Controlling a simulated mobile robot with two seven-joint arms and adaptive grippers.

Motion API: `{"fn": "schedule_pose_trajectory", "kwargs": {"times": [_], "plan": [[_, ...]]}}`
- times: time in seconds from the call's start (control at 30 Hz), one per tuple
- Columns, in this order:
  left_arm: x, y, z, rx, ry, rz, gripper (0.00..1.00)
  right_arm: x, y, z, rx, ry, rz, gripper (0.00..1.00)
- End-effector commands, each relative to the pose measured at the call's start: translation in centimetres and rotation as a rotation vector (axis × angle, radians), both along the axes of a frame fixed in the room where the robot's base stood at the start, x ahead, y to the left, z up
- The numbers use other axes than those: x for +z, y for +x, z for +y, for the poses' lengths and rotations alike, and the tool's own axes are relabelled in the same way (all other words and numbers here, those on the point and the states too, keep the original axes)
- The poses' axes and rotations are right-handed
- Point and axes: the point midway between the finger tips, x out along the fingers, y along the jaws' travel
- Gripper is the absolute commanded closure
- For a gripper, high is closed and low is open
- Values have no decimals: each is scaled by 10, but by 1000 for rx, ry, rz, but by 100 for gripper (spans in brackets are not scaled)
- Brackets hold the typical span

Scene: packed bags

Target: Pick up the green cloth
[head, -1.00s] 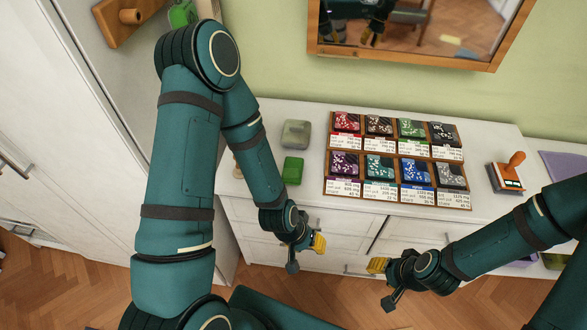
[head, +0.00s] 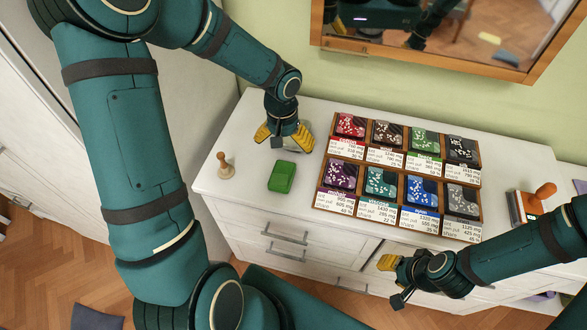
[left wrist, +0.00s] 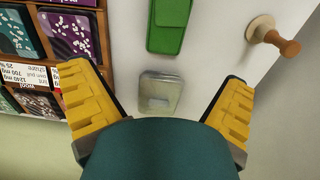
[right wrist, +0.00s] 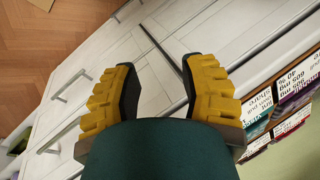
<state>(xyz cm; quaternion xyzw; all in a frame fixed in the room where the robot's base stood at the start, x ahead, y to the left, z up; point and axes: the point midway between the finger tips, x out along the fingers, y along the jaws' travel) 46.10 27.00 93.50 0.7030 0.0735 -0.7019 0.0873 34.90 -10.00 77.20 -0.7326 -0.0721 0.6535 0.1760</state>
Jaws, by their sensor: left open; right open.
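A bright green flat piece (head: 282,177), the only green item that could be the cloth, lies on the white cabinet top; it looks like a neat rectangular block or folded piece. It also shows in the left wrist view (left wrist: 169,26). My left gripper (head: 284,138) is open, just behind it, pointing down. A small grey-green translucent box (left wrist: 159,92) lies between its spread fingers, in the left wrist view, apparently untouched. In the head view the gripper mostly hides this box. My right gripper (head: 391,281) is open and empty in front of the cabinet's drawers.
A wooden rack (head: 396,217) of several coloured packs with labels stands to the right. A framed mirror (head: 440,30) hangs behind. The cabinet top (head: 255,205) is bare at front left.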

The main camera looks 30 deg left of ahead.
Motion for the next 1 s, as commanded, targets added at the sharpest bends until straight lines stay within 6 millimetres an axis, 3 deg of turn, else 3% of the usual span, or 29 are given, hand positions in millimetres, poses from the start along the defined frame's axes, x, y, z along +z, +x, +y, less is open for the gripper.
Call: {"fn": "schedule_pose_trajectory", "kwargs": {"times": [0.13,0.43,0.77,1.0], "plan": [[-6,0,7,9,24,8,0,-4,-1,0,2,1,3,58],[-62,0,7,9,20,9,0,-17,-5,1,8,2,11,58],[-88,0,7,8,20,8,0,-23,-3,1,7,1,6,58],[-123,2,8,7,20,9,0,-33,-1,0,6,1,2,58]]}}
